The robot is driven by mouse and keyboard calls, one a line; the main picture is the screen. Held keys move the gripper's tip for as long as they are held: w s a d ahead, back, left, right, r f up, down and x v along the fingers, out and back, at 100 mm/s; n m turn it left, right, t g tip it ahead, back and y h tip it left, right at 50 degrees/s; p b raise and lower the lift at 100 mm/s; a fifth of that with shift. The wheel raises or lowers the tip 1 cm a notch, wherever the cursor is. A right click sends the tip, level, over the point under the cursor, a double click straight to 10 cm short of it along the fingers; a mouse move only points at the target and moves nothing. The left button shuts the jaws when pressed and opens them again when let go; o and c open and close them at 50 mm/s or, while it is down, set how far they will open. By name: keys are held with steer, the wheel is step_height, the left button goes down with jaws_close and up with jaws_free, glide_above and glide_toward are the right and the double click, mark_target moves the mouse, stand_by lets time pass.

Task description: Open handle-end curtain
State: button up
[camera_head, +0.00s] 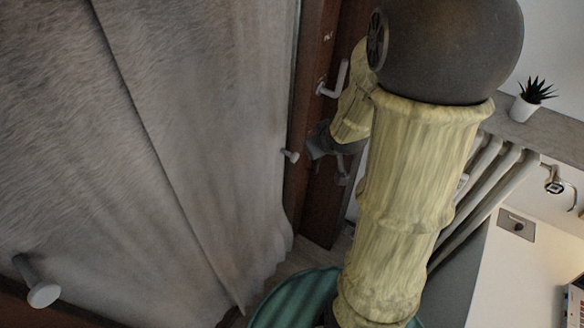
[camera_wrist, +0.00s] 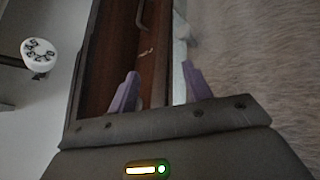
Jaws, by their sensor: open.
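A grey curtain (camera_head: 190,130) hangs in folds over the left half of the head view. Its right edge lies by the brown wooden frame. A small pale knob (camera_head: 291,155) sticks out at this edge, and a larger pale knob (camera_head: 42,293) is at the lower left. My gripper (camera_head: 325,150) is just right of the small knob, by the wood. In the wrist view my gripper (camera_wrist: 160,72) is open, with brown wood behind the gap. The curtain (camera_wrist: 260,60) fills the right side there, beyond the right finger. I see nothing held.
A pale lever handle (camera_head: 336,80) sits on the brown door (camera_head: 322,195) above my gripper. A radiator (camera_head: 485,195) and a shelf with a potted plant (camera_head: 530,98) are at right. A green round object (camera_head: 297,300) is at the bottom. A white dial (camera_wrist: 38,54) shows in the wrist view.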

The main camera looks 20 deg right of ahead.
steer(key=w+d+f+n+t+y+b, duration=0.2)
steer(key=w+d+f+t+b, duration=0.15)
steer(key=d+f+b, duration=0.2)
steer(key=n+t+y+b, duration=0.3)
steer(key=n+y+b, duration=0.1)
steer(key=y+b, duration=0.7)
glide_toward(295, 158)
steer(key=b+v, duration=0.1)
steer(key=v, duration=0.6)
steer(key=shift+w+d+f+h, duration=0.1)
steer(key=shift+w+d+h, duration=0.1)
steer(key=shift+h, duration=0.2)
steer(key=x, duration=1.7)
steer(key=shift+w+a+f, duration=0.15)
steer(key=shift+a, duration=0.1)
jaws_close()
